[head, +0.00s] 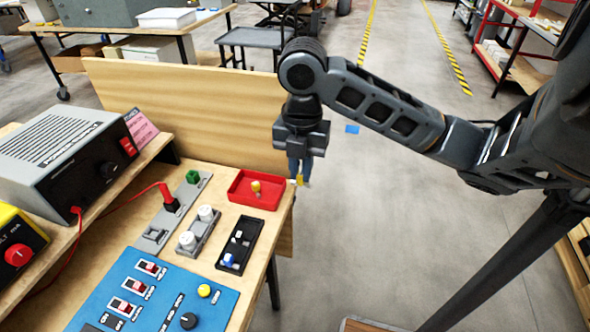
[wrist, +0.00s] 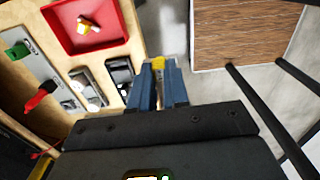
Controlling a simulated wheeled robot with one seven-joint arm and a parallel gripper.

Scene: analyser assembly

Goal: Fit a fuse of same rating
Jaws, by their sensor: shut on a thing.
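My gripper (head: 299,181) hangs fingers-down just off the right edge of the bench, to the right of the red tray. Its blue fingers (wrist: 160,85) are shut on a small yellow piece (wrist: 158,62), which also shows at the fingertips in the head view (head: 300,180). Most of this piece is hidden by the fingers, so I cannot tell its full shape. Another yellow piece (head: 256,187) with a pale end stands or lies in the red tray (head: 240,199). A black tray (head: 250,258) holds small white and blue pieces (head: 228,260).
A grey strip (head: 155,236) carries a green block (head: 193,177) and a black block with a red plug and cable. A grey block with two white caps (head: 205,213) stands beside it. A blue switch panel (head: 120,277) is in front. A wooden board (head: 190,110) rises behind.

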